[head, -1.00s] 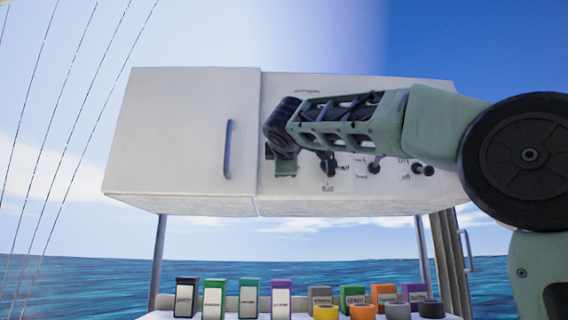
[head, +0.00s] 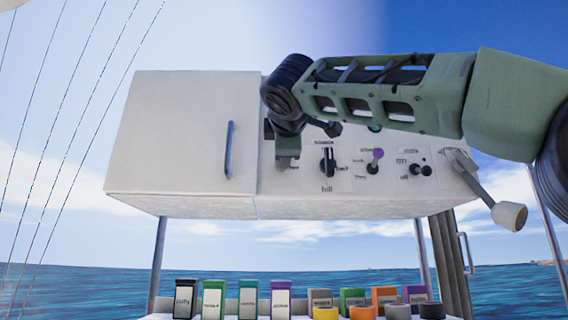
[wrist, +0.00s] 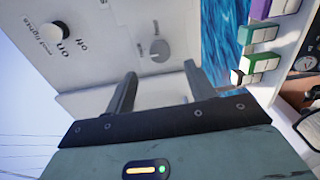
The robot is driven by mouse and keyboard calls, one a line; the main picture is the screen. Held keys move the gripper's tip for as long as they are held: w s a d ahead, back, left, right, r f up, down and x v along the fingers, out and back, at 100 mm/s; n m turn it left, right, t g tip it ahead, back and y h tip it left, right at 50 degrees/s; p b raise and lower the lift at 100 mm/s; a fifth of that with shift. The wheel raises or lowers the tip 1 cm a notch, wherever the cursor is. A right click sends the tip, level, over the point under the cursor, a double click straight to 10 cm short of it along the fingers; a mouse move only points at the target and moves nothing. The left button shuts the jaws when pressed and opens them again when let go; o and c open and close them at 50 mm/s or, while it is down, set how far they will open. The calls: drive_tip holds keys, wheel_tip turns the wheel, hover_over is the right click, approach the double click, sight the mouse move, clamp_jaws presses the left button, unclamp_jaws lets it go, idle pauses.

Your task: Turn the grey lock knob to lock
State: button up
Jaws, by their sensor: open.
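A grey round knob (wrist: 160,48) sits on the white panel in the wrist view, just beyond my fingertips and roughly between them. Small lettering beside it is too blurred to read, so I cannot tell its lock setting. My gripper (wrist: 157,80) is open, with one dark finger on each side and nothing between them. In the head view my gripper (head: 287,158) is in front of the panel (head: 300,190), just right of the cabinet door, and hides the grey knob there. I cannot tell whether the fingers touch the panel.
A black selector (head: 327,160), a purple-tipped lever (head: 377,155) and a large grey lever (head: 500,210) stick out further right. A blue door handle (head: 229,150) is at left. Boxes (head: 247,300) stand below.

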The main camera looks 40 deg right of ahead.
drive_tip(key=v, duration=0.7)
drive_tip(key=shift+b, duration=0.45)
drive_tip(key=shift+s+a, duration=0.1)
drive_tip(key=shift+s, duration=0.05)
drive_tip(key=w+a+f+n+g+y, duration=0.1)
drive_tip(key=w+a+f+g+y, duration=0.3)
drive_tip(key=f, duration=0.7)
drive_tip(key=a+f+y, duration=0.2)
drive_tip(key=a+f, duration=0.3)
drive_tip(key=f, duration=0.6)
drive_tip(key=w+a+f+n+g+y, duration=0.15)
drive_tip(key=a+f, duration=0.35)
drive_tip(key=f, duration=0.6)
drive_tip(key=s+a+f+m+g+y, duration=0.15)
drive_tip(key=s+f, duration=0.25)
drive_tip(key=f, duration=0.4)
drive_tip(key=s+a+f+m+g+y, duration=0.1)
drive_tip(key=s+a+f+g, duration=0.2)
drive_tip(key=f, duration=0.5)
drive_tip(key=s+d+f+m+g, duration=0.1)
drive_tip(key=s+f+m+g, duration=0.2)
drive_tip(key=s+f, duration=1.2)
drive_tip(key=shift+m+g+y, duration=0.3)
drive_tip(key=shift+m+g, duration=0.1)
drive_tip(key=shift+g, duration=0.6)
drive_tip(key=shift+d, duration=0.15)
